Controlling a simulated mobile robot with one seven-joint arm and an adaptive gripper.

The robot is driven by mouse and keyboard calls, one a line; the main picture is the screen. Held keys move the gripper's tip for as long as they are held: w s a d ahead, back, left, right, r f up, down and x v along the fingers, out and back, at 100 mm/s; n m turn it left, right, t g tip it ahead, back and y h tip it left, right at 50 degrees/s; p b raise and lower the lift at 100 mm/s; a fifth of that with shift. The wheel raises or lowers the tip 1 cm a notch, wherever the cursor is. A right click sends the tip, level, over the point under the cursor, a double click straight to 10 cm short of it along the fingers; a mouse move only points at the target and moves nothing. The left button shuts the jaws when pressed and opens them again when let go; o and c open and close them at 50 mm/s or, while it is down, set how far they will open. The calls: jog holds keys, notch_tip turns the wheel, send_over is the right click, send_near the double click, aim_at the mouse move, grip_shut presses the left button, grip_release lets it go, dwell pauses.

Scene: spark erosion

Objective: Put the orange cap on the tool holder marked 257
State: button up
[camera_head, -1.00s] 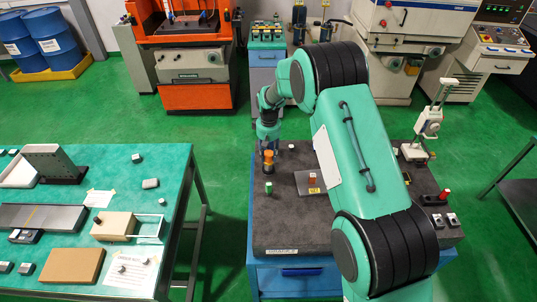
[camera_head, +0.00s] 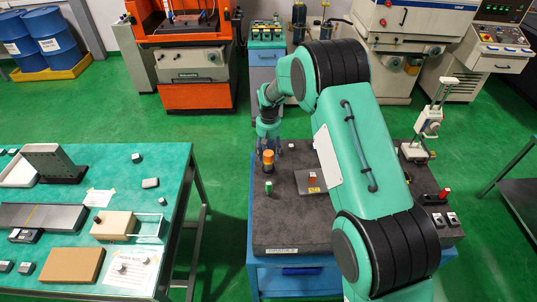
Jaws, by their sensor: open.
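No number can be read on that piece. My gripper (camera_head: 279,149) is open, just behind and to the right of the cap, and looks apart from it. Its fingers are small and partly blurred. A reddish-brown piece (camera_head: 312,178) stands on a grey plate with a yellow label (camera_head: 314,190); the label is too small to read for certain. A small green and white piece (camera_head: 268,187) stands in front of the cap.
My arm hides the middle of the dark table (camera_head: 285,225). A height gauge (camera_head: 414,150) and a red-topped piece (camera_head: 444,194) stand at its right. A green bench (camera_head: 175,190) with blocks is at left. The table's front left is clear.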

notch_tip(320, 180, up, 11)
jog(key=b, duration=0.1)
dwell(0.4)
dwell(0.6)
jog(key=shift+r, duration=0.1)
notch_tip(320, 180, up, 16)
jog(key=m+t, duration=0.1)
jog(key=m, duration=0.1)
send_over(269, 153)
jog(key=s+d, duration=0.7)
jog(key=s, duration=0.2)
jog(key=s+d+r+m+t, duration=0.15)
jog(key=s+d+r, duration=0.35)
jog(key=s+r, duration=0.55)
jog(key=s+d+m+t, duration=0.1)
jog(key=s+d, duration=0.3)
jog(key=s, duration=1.1)
jog(key=s+d+m+t, duration=0.2)
jog(key=s+d, duration=0.1)
jog(key=s, duration=1.2)
jog(key=shift+s+d, duration=0.35)
jog(key=shift+s, duration=0.05)
